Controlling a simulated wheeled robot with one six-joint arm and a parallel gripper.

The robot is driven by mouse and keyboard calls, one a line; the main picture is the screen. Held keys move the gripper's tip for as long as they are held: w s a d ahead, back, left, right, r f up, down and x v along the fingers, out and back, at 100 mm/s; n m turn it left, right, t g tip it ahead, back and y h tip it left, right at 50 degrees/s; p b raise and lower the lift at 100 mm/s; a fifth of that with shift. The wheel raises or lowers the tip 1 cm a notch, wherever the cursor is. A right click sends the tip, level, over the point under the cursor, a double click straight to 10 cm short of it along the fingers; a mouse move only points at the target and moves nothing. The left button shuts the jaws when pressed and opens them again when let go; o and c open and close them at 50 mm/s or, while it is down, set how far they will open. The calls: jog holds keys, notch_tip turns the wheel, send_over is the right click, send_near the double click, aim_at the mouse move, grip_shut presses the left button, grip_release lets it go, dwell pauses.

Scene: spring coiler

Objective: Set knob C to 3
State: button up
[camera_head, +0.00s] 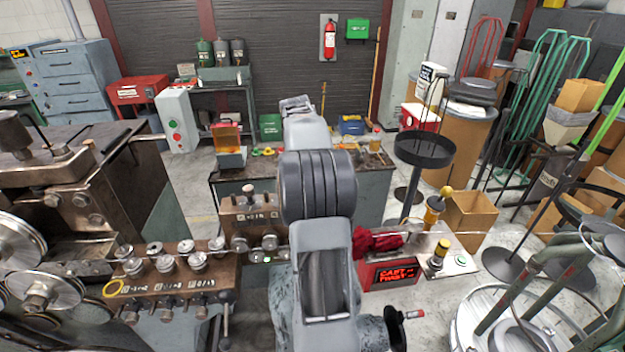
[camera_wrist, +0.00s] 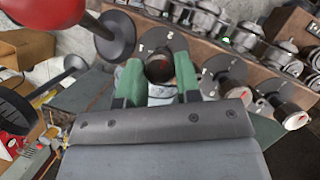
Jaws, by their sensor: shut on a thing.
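In the wrist view, my gripper (camera_wrist: 158,80) has its two green fingers on either side of a dark round knob (camera_wrist: 159,68). It is shut on this knob, which stands on a dark round dial plate (camera_wrist: 163,42) with small light marks. I cannot read its letter, its pointer or the numbers. Two more knobs (camera_wrist: 231,88) (camera_wrist: 292,119) with pale faces and red pointer marks stand to the right on similar plates. In the head view, my arm hides the gripper and the held knob.
A rusty roller block (camera_head: 180,272) with several metal rollers is at lower left in the head view. A red-lit display box (camera_head: 392,275) and a small panel with a yellow-topped button (camera_head: 440,252) stand right of my arm. A wire runs across at roller height.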

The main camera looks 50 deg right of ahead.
jog(key=m+y, duration=0.1)
jog(key=m, duration=0.3)
jog(key=shift+d+m+t+y, duration=0.15)
jog(key=shift+m+t+y, duration=0.15)
jog(key=shift+t+y, duration=0.1)
jog(key=m+t+y, duration=0.1)
jog(key=m, duration=0.2)
jog(key=shift+s+m, duration=0.1)
jog(key=shift+m, duration=0.2)
jog(key=m+t, duration=0.1)
jog(key=m, duration=0.2)
jog(key=shift+s+m+y, duration=0.1)
jog(key=shift+m+y, duration=0.2)
jog(key=shift+y, duration=0.1)
jog(key=shift+d+m+t, duration=0.1)
jog(key=shift+m+t, duration=0.7)
jog(key=shift+m, duration=1)
jog(key=o, duration=0.9)
jog(key=shift+r, duration=0.1)
